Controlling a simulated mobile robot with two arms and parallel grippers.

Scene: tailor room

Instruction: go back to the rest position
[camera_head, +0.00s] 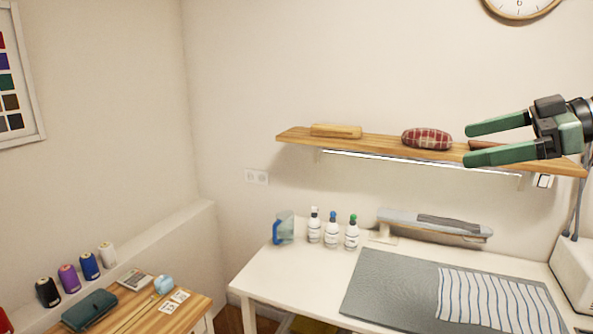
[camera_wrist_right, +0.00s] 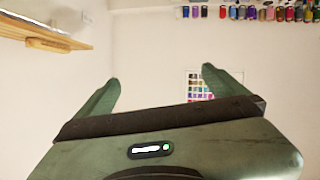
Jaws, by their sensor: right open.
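My right gripper (camera_head: 484,142) shows at the right of the head view, with its two green fingers spread apart and pointing left. Nothing is between them. It is raised in front of the right part of the wooden wall shelf (camera_head: 375,144) and hides some of it. In the right wrist view the gripper (camera_wrist_right: 158,82) is also open and empty, with a bare wall and a colour chart (camera_wrist_right: 205,86) beyond it. My left gripper is in neither view.
The shelf holds a wooden block (camera_head: 336,131) and a plaid cushion (camera_head: 427,139). Below, a white table (camera_head: 262,270) bears a jug (camera_head: 285,228), bottles (camera_head: 332,230), a small ironing board (camera_head: 435,224) and striped cloth (camera_head: 490,302) on a grey mat (camera_head: 395,287). A wooden table (camera_head: 187,312) stands left.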

